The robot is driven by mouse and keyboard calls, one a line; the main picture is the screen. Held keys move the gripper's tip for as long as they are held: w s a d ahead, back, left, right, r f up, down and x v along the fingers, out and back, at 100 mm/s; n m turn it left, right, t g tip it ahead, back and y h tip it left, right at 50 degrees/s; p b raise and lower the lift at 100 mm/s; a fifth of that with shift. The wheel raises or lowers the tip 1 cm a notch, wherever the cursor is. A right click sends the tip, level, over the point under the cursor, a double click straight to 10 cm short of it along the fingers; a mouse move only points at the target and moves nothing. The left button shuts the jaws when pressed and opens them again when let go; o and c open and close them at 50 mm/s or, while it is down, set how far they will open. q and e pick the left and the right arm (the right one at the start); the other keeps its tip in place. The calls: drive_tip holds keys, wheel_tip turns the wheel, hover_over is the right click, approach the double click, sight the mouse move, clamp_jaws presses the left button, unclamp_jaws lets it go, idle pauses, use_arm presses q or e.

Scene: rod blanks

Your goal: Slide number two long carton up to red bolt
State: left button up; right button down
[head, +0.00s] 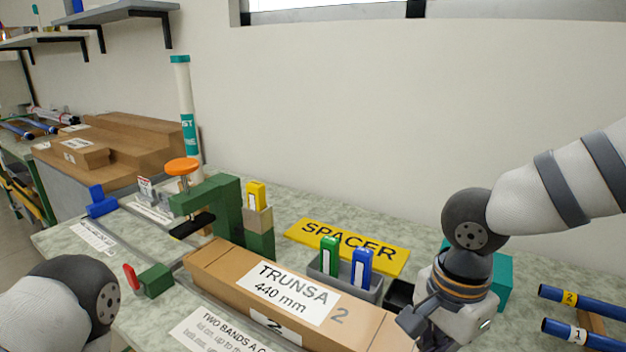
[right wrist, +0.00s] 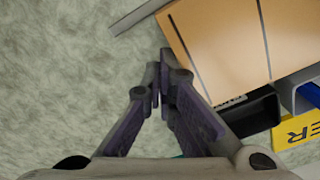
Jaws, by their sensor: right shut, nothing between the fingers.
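The long carton (head: 215,262) marked TRUNSA 440 mm and 2 lies lengthwise on the bench. Its far left end is close to a green block (head: 156,281) with a red bolt head (head: 130,277); I cannot tell whether they touch. My right gripper (head: 408,325) is at the carton's near right end. In the right wrist view its fingers (right wrist: 162,84) are shut and empty, close beside the carton's end (right wrist: 215,45); contact is unclear. My left gripper is out of view; only part of my left arm shows at lower left.
A green clamp (head: 215,200) with an orange knob (head: 182,167) stands behind the carton's far end. A yellow SPACER plate (head: 300,232) and a grey holder (head: 320,283) with green and blue markers sit behind it. Blue rods (head: 585,304) lie at right.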

sight(407, 344)
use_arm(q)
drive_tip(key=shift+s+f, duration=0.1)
use_arm(e)
drive_tip(key=shift+w+a, duration=0.4)
drive_tip(key=shift+a, duration=0.2)
drive_tip(key=shift+w+a, duration=0.35)
drive_tip(key=shift+a, duration=0.25)
drive_tip(key=shift+w+a, duration=0.3)
drive_tip(key=shift+a, duration=0.15)
drive_tip(key=shift+s+d+r+p, duration=0.3)
drive_tip(key=shift+d+r+p, duration=0.15)
drive_tip(key=shift+r, duration=0.1)
drive_tip(key=shift+s+d+r+p, duration=0.25)
drive_tip(key=shift+d+r+p, duration=0.1)
drive_tip(key=shift+d+r, duration=0.15)
drive_tip(key=shift+s+d+r, duration=0.15)
drive_tip(key=shift+r, duration=0.05)
drive_tip(key=shift+s+d+f, duration=0.1)
drive_tip(key=shift+d, duration=0.1)
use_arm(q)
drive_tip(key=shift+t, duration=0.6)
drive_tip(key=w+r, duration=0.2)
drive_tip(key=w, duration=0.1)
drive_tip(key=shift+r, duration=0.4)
use_arm(e)
wheel_tip(407, 344, up, 10)
drive_tip(key=shift+f, duration=0.1)
